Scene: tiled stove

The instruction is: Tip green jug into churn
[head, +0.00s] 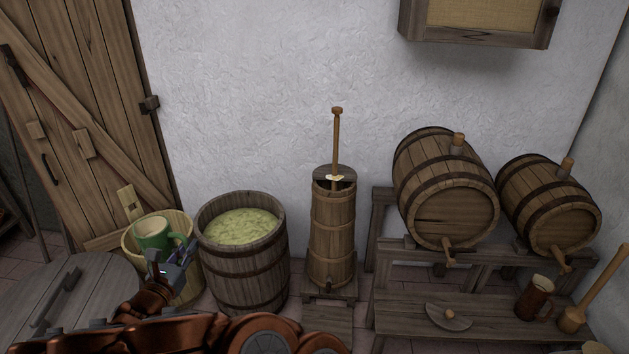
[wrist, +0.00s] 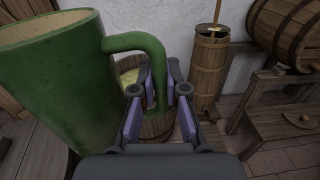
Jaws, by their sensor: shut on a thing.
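The green jug (head: 153,233) is upright in the head view, in front of a light wooden bucket. In the wrist view the jug (wrist: 62,85) fills the left side, with its handle towards me. My gripper (head: 177,268) is shut on the jug's handle; in the wrist view its fingers (wrist: 158,95) stand on both sides of the handle's lower part. The churn (head: 332,237) is a tall, narrow staved vessel with a plunger (head: 337,140) standing up through its top. It also shows in the wrist view (wrist: 207,75), to the right of the jug and apart from it.
A barrel of greenish mash (head: 243,270) stands between the jug and the churn. The light bucket (head: 183,290) is behind the jug. Two casks (head: 445,190) lie on a rack at right, with a brown tankard (head: 535,298) on its lower shelf. A wall cabinet (head: 480,22) hangs above.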

